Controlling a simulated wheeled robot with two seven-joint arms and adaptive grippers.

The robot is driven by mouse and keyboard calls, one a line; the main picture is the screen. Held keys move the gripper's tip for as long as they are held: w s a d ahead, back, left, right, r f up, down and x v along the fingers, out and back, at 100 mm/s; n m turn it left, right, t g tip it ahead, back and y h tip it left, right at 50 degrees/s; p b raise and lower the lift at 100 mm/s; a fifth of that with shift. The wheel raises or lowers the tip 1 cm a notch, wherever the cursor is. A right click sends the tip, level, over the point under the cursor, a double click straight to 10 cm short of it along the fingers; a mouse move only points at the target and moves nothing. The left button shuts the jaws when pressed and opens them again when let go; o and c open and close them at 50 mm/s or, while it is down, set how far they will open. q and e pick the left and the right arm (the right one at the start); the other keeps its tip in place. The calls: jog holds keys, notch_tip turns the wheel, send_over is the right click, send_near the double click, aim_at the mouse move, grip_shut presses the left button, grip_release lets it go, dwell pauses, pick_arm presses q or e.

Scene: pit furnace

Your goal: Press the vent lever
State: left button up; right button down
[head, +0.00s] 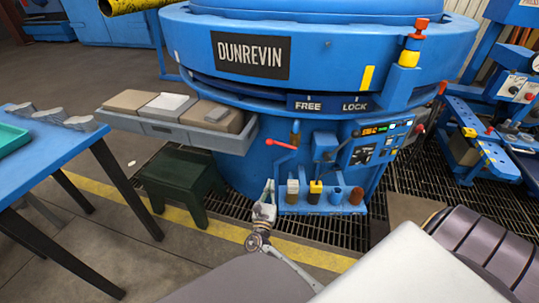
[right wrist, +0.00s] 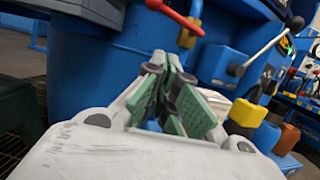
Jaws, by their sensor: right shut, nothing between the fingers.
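A red lever (head: 283,145) with a round knob at its left end juts from a fitting on the blue furnace body (head: 240,165). It also shows at the top of the right wrist view (right wrist: 176,14). I cannot read which one is the vent lever. My right gripper (head: 269,187) is shut and empty, below the red lever and apart from it. Its green-padded fingers (right wrist: 170,62) meet in the right wrist view. My left gripper is out of view.
A blue shelf (head: 320,208) with several small coloured pots and blocks stands just right of the gripper. A grey tray (head: 175,128) juts out at left, above a dark green stool (head: 182,180). A blue table (head: 45,150) is at far left. A lit control panel (head: 375,140) is at right.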

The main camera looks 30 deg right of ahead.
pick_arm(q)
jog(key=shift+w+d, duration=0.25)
pick_arm(e)
jog(key=shift+w+a+f+n+t+y, duration=0.1)
jog(key=shift+w+a+n+t+y, duration=0.2)
jog(key=shift+n, duration=0.35)
jog(key=shift+w+a+n+t, duration=0.1)
jog(key=shift+w+n+t, duration=0.3)
jog(key=shift+n, duration=0.25)
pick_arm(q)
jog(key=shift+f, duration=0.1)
